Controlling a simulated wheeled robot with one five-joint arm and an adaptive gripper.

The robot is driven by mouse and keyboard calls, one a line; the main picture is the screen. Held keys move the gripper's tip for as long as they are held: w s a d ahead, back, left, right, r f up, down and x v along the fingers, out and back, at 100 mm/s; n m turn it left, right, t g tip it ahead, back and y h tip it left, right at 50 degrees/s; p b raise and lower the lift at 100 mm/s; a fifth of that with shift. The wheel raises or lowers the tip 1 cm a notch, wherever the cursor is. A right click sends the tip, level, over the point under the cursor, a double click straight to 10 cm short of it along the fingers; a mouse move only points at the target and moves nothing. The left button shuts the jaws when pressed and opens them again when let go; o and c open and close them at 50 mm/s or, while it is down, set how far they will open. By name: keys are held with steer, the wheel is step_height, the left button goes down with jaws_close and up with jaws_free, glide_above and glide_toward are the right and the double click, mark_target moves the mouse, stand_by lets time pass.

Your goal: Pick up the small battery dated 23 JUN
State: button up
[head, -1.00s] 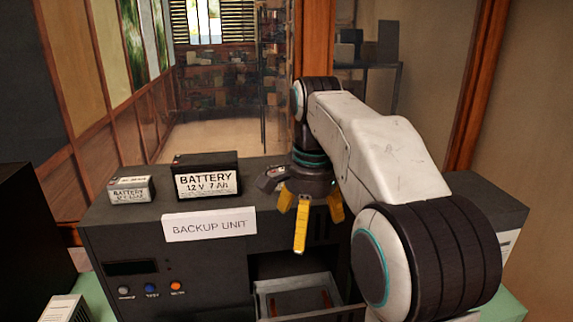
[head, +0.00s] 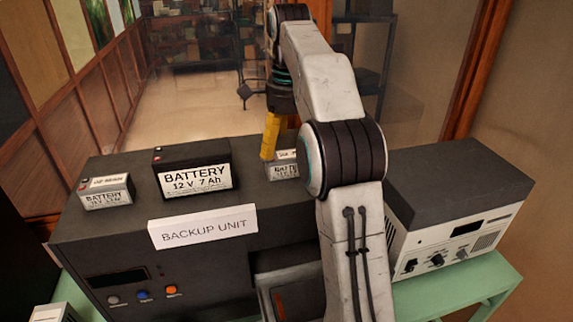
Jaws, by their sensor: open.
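One small battery (head: 106,193) is at the left end. The other small battery (head: 283,171) is right of the large battery, partly hidden by my arm.
A large black battery (head: 194,170) stands between the small ones. The backup unit (head: 85,250) has a white sign (head: 203,227) at its front edge and an open drawer (head: 270,300) below. A grey-white instrument (head: 450,215) stands on the green table (head: 470,290) at right.

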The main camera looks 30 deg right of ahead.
mark_target(289, 157)
steer(key=shift+s+f+b, duration=0.1)
steer(key=shift+f+b, duration=0.8)
steer(key=shift+f, duration=1.65)
steer(key=shift+c, duration=0.2)
steer(key=c, duration=1.2)
steer(key=shift+c, duration=0.7)
steer(key=shift+r, duration=0.1)
